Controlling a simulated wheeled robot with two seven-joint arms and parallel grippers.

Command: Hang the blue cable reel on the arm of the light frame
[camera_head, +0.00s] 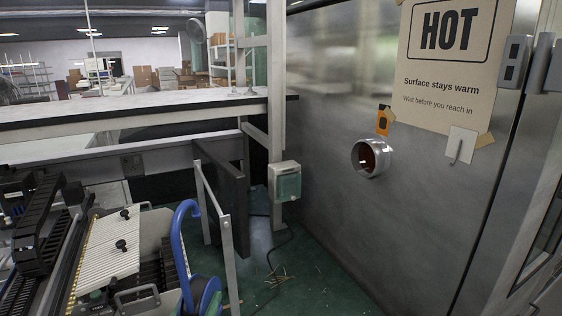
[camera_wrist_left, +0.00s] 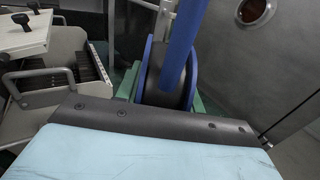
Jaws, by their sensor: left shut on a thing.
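The blue cable reel (camera_head: 204,294) is at the bottom of the head view, partly cut off, with a tall curved blue hook (camera_head: 178,248) rising from it. In the left wrist view, the reel (camera_wrist_left: 144,72) shows blue rims around a dark drum, with the blue bar across its front. My left gripper (camera_wrist_left: 160,100) is shut on the reel; its fingertips are hardly visible. A light grey frame (camera_head: 227,262) stands just right of the hook in the head view, with a sloping top bar (camera_head: 209,188). I cannot tell whether hook and frame touch. My right gripper is not in view.
A metal wall (camera_head: 330,220) with a round port (camera_head: 371,158) and a HOT sign (camera_head: 455,60) closes off the right. A pale post (camera_head: 276,90) carries a grey-green box (camera_head: 285,182). Slatted machinery (camera_head: 108,245) stands at left.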

